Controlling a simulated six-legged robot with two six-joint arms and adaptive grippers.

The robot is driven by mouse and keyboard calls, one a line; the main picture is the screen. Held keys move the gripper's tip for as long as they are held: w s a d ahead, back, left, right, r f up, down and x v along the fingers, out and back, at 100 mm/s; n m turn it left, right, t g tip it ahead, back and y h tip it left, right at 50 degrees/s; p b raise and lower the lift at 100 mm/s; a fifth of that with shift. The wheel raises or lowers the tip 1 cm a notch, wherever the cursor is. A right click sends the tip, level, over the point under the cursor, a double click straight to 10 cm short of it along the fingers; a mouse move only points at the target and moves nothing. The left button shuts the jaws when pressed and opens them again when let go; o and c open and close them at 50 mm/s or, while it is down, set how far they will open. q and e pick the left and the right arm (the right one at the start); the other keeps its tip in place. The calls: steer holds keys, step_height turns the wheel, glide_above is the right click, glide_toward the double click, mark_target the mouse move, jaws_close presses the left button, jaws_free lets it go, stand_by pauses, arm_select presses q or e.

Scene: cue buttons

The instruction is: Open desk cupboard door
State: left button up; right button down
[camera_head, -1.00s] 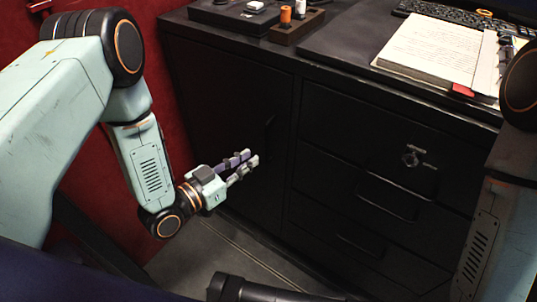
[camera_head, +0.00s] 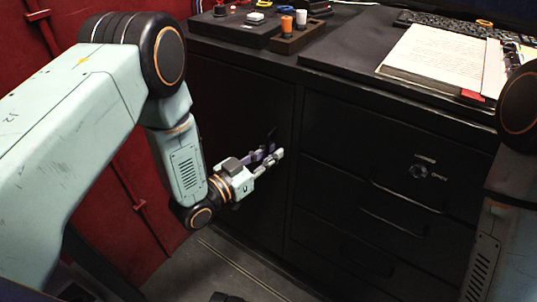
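The black desk cupboard door (camera_head: 235,100) is on the left part of the desk front and looks closed. Its dark handle (camera_head: 271,136) is near the door's right edge, partly hidden by my gripper. My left gripper (camera_head: 277,153) is at the handle, with its fingertips close to the door face. Its fingers look close together, but I cannot tell whether they hold the handle.
On the desktop are an open book (camera_head: 435,55), a keyboard (camera_head: 450,25) and a button box (camera_head: 237,27). A red wall (camera_head: 110,190) stands at the left.

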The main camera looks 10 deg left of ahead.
arm_select(q)
steer(key=shift+a, duration=0.2)
jaws_close()
steer(key=shift+d, duration=0.1)
steer(key=s+a+m+g+h+p, duration=0.4)
steer(key=s+a+p, duration=0.3)
steer(key=s+a, duration=0.5)
steer(key=shift+s+g+h, duration=0.3)
steer(key=shift+s+h, duration=0.1)
steer(key=shift+s, duration=0.1)
stand_by(0.4)
jaws_free()
steer(key=shift+d, duration=0.1)
